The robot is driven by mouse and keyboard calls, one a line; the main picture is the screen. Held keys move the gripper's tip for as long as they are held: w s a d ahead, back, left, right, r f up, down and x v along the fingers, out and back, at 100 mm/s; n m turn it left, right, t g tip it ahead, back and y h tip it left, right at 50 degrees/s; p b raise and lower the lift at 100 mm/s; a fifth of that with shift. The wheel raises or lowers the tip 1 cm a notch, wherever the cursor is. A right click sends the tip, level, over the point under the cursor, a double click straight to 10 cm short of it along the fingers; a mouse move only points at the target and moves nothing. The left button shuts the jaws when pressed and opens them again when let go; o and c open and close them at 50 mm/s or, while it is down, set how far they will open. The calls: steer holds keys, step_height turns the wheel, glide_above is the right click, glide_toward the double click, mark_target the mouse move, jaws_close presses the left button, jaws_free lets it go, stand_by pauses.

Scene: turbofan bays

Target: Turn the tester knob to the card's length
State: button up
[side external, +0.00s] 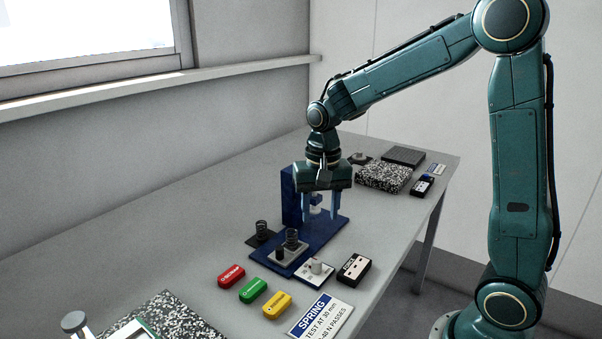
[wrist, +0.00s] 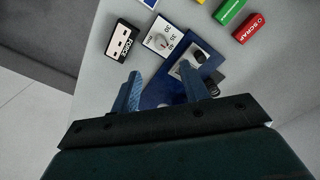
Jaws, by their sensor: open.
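The spring tester has a blue base and upright (side external: 290,195) in the side view. At its front end is a white dial plate (side external: 303,269) with a pale round knob (side external: 317,266). In the wrist view the numbered dial (wrist: 163,38) shows above my fingers; the knob's setting is too small to read. The card (side external: 320,317) reads "SPRING", "TEST AT 30 mm" and a line ending "40 N PASSES". My gripper (side external: 321,215) is open and empty, pointing down above the tester base, behind the knob and apart from it. In the wrist view its fingers (wrist: 160,74) straddle the base.
A black force box (side external: 354,269) is right of the dial. Red (side external: 231,276), green (side external: 253,290) and yellow (side external: 277,304) blocks lie in front. A speckled block (side external: 384,178) is at the back.

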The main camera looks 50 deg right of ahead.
mark_target(317, 260)
steer(key=shift+w+d+f, duration=0.1)
steer(key=shift+w+f, duration=0.2)
steer(key=shift+f, duration=0.15)
steer(key=shift+f, duration=0.1)
steer(key=shift+f, duration=6.8)
steer(key=c, duration=1)
